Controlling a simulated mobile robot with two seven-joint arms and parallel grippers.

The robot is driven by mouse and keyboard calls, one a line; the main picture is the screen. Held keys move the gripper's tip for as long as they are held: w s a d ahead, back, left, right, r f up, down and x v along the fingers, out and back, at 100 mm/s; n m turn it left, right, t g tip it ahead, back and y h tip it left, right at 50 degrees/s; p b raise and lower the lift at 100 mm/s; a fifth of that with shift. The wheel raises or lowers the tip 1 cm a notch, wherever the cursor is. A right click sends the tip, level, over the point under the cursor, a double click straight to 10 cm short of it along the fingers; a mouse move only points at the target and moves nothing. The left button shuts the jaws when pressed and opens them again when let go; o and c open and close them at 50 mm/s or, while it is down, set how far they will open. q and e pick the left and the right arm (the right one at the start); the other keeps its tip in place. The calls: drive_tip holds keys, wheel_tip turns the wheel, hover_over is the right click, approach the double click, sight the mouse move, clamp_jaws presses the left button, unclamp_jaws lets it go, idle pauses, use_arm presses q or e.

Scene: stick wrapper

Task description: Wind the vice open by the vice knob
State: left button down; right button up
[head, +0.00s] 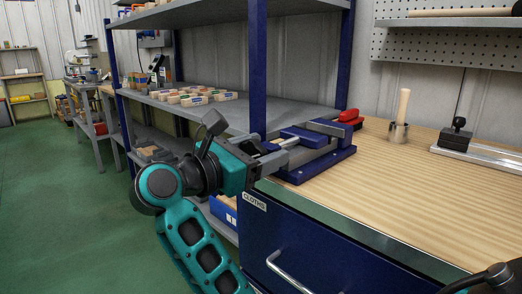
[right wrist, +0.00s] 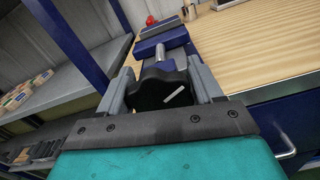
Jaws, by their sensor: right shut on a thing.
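The blue and grey vice (head: 322,160) sits on the wooden bench top at its left front corner; its blue body also shows in the right wrist view (right wrist: 162,45). My right gripper (head: 280,152) reaches it from the front left. In the right wrist view, the gripper's two grey fingers (right wrist: 160,76) are on either side of the black vice knob (right wrist: 158,94), shut on it. The knob has a white mark slanting up to the right. A metal screw (right wrist: 160,54) runs from the knob towards the vice. The knob is mostly hidden by the gripper in the head view. My left gripper is not in view.
A blue shelf post (head: 257,65) stands close behind my right gripper. Shelves with small boxes (head: 188,97) are to the left. A red thing (head: 350,117) lies behind the vice. A metal cup (head: 398,133) and a metal rail (head: 480,150) stand further right. The bench front is clear.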

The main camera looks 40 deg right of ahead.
drive_tip(key=n+p, duration=0.2)
drive_tip(key=n, duration=0.1)
drive_tip(key=shift+w+r+n, duration=0.1)
drive_tip(key=shift+r+n, duration=0.05)
drive_tip(key=shift+n, duration=0.15)
drive_tip(key=shift+c, duration=0.2)
drive_tip(key=shift+n+p, duration=0.45)
drive_tip(key=shift+n, duration=0.45)
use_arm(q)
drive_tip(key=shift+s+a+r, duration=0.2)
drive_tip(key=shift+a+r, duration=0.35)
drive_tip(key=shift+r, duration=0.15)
use_arm(e)
drive_tip(key=o, duration=1)
drive_tip(key=shift+a, duration=0.1)
